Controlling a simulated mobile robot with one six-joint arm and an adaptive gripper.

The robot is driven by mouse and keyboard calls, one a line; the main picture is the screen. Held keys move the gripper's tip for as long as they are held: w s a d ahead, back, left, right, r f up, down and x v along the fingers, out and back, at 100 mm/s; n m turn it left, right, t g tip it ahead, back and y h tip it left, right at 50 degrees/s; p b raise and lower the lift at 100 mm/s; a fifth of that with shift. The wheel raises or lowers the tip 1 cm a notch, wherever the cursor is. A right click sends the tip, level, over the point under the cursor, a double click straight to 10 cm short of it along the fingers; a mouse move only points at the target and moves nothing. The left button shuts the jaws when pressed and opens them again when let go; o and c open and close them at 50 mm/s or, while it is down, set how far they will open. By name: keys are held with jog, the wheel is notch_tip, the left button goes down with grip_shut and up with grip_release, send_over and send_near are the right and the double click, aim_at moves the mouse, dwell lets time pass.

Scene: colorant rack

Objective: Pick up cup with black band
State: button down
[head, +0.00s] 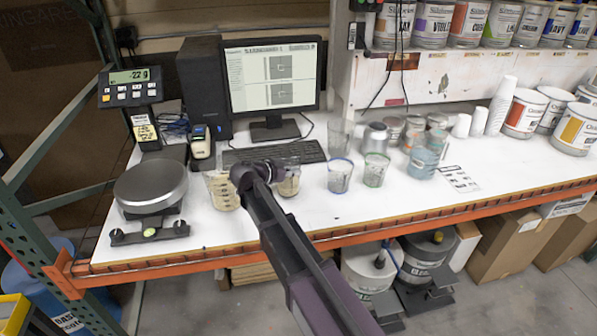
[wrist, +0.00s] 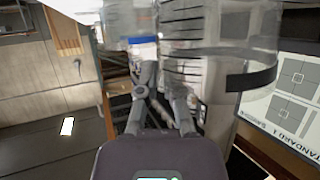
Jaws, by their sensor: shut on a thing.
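In the wrist view a clear ribbed cup with a black band (wrist: 252,78) fills the upper middle and right, close to the camera. My gripper (wrist: 164,84) has its two fingers against the near-left part of this cup, shut on its wall. In the head view my gripper (head: 262,171) is over the table between two clear cups with tan contents, a left cup (head: 223,192) and a right cup (head: 289,183). The arm partly hides the right one. No black band can be made out in the head view.
A blue-banded cup (head: 340,176), a green-banded cup (head: 376,170) and a bluish cup (head: 422,163) stand to the right. A keyboard (head: 275,152) and monitor (head: 271,77) are behind. A scale (head: 151,188) is at left. The table's front middle is clear.

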jog(key=shift+r+p, duration=1.1)
jog(key=shift+r, duration=0.1)
jog(key=shift+s+r, duration=0.1)
jog(key=shift+s, duration=0.05)
jog(key=s+a+r+p, duration=0.1)
jog(key=s+a, duration=0.7)
jog(key=s, duration=0.5)
jog(key=shift+s+r, duration=0.15)
jog(key=shift+s, duration=0.1)
dwell(0.4)
jog(key=shift+s+a, duration=0.1)
jog(key=shift+s, duration=0.1)
